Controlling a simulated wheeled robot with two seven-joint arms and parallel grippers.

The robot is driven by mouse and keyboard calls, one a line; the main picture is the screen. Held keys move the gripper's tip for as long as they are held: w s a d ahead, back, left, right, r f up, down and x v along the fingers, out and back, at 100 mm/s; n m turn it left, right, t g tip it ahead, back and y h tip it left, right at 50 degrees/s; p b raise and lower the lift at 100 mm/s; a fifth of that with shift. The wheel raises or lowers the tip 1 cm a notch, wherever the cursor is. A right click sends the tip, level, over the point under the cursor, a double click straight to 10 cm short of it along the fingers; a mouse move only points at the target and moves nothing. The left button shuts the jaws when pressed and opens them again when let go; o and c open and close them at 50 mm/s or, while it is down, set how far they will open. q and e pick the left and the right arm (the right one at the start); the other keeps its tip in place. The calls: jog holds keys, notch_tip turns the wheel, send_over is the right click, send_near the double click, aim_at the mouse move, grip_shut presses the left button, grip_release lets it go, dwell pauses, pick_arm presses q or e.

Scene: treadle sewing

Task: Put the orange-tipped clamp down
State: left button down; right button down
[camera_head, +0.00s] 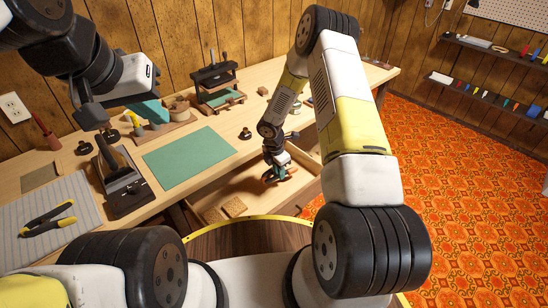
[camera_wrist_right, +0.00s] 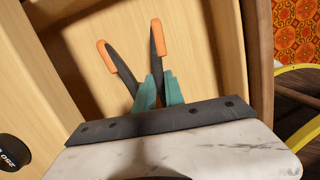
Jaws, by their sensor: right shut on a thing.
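The orange-tipped clamp shows in the right wrist view, with dark handles and orange ends (camera_wrist_right: 157,38). My right gripper (camera_wrist_right: 158,92) has its teal fingers shut on it. In the head view my right gripper (camera_head: 279,172) is low in the open wooden drawer (camera_head: 208,208), with a little orange of the clamp showing beside it. I cannot tell whether the clamp touches the drawer floor. My left gripper (camera_head: 150,110) is over the left part of the bench; its teal fingers show, but their gap does not.
The drawer also holds a tan textured block (camera_head: 234,207). A green mat (camera_head: 190,158) lies bare on the bench (camera_head: 225,125). A yellow-and-black clamp (camera_head: 48,220) lies on a striped cloth (camera_head: 85,210) at left. A dark press-like tool (camera_head: 215,80) stands behind.

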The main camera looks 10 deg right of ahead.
jog(key=shift+w+d, duration=0.2)
jog(key=shift+f, duration=1.75)
jog(key=shift+f, duration=0.15)
jog(key=c, duration=1.4)
grip_release()
